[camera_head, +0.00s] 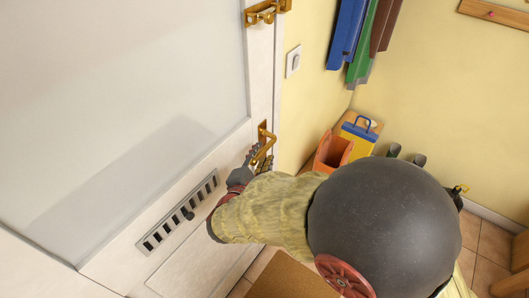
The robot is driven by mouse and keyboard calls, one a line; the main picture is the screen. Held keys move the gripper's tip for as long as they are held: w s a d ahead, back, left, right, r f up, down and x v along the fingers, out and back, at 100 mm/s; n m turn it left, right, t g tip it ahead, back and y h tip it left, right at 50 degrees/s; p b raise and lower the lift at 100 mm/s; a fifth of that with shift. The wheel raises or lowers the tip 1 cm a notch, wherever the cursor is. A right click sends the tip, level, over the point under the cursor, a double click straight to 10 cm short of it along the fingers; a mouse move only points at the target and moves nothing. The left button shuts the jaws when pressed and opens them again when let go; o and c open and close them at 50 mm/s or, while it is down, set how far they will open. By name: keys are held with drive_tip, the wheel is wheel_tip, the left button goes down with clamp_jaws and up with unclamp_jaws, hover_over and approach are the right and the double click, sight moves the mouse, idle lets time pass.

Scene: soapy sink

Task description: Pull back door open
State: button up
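The back door (190,150) is a white door with a large pale panel, filling the left of the view. It looks closed or nearly so. A brass lever handle (265,143) sits on a brass plate at its right edge. My gripper (257,161) is at the lower end of the handle, close to or touching it. Its dark fingers overlap the brass, and my arm hides part of them. I cannot tell whether they are shut on the handle. A brass bolt (264,12) is higher on the same edge.
A slotted vent (178,213) is low on the door. A light switch (293,60) is on the yellow wall. An orange bin (333,152) and a yellow box (357,140) stand in the corner. Blue, green and brown items (362,40) hang above. A brown mat (290,279) lies below my arm.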

drive_tip(key=shift+x, duration=1.15)
drive_tip(key=shift+c, duration=1.1)
clamp_jaws()
drive_tip(key=shift+r, duration=0.1)
